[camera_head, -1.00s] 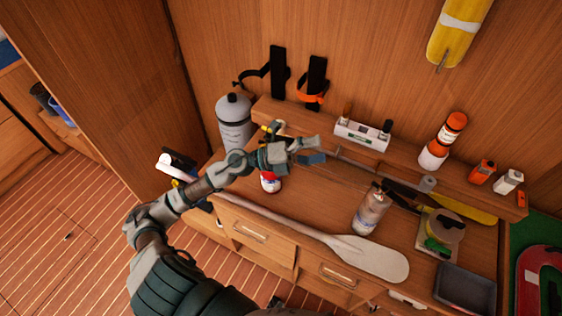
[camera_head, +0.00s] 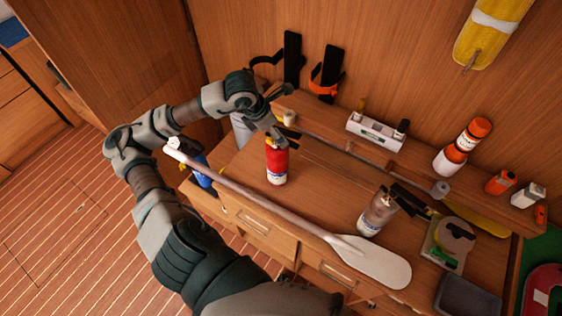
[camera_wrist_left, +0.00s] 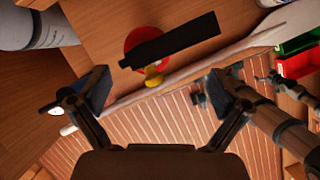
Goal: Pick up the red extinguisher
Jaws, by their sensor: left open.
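The red extinguisher (camera_head: 277,166) stands upright on the wooden worktop, with a white lower part. My left gripper (camera_head: 284,133) is just above its top in the head view and partly hides it. In the left wrist view the extinguisher (camera_wrist_left: 132,42) is seen from above, its black handle across it and a yellow part beside it. My left gripper (camera_wrist_left: 155,92) is open there, and the extinguisher lies ahead of the gap between the fingers. Contact is not visible. A grey arm and dark finger-like parts show at the right of the wrist view; their jaw state is unclear.
A long paddle (camera_head: 372,262) lies along the worktop's front, its shaft passing near the extinguisher. A grey cylinder (camera_head: 241,128) is behind my left arm. A blue item (camera_head: 202,172) is at the left edge.

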